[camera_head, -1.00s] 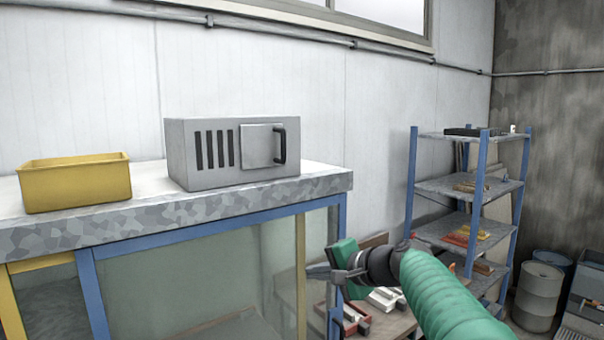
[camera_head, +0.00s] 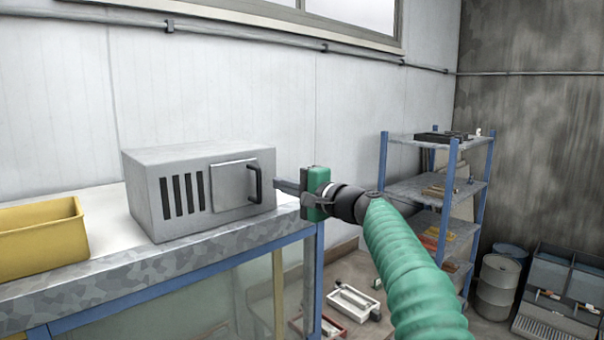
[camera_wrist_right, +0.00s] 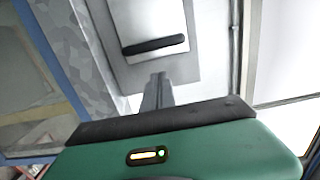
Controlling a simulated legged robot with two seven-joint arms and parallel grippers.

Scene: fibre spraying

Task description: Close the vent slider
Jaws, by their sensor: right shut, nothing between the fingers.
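A grey metal vent box (camera_head: 200,190) stands on the table. Its front has several dark vertical slots (camera_head: 181,195) at the left, left uncovered. The square slider plate (camera_head: 232,185) with a black handle (camera_head: 255,182) sits to the right of the slots. My right gripper (camera_head: 279,186) is shut and empty, just right of the handle and apart from it in the head view. In the right wrist view its fingers (camera_wrist_right: 157,90) point toward the slider plate (camera_wrist_right: 150,20) and its black handle (camera_wrist_right: 155,46). My left gripper is out of view.
A yellow bin (camera_head: 40,243) stands on the table (camera_head: 130,262) left of the box. A blue-posted shelf (camera_head: 440,190) and a grey barrel (camera_head: 496,285) stand at the right. Trays with items (camera_head: 352,302) lie low behind my right arm.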

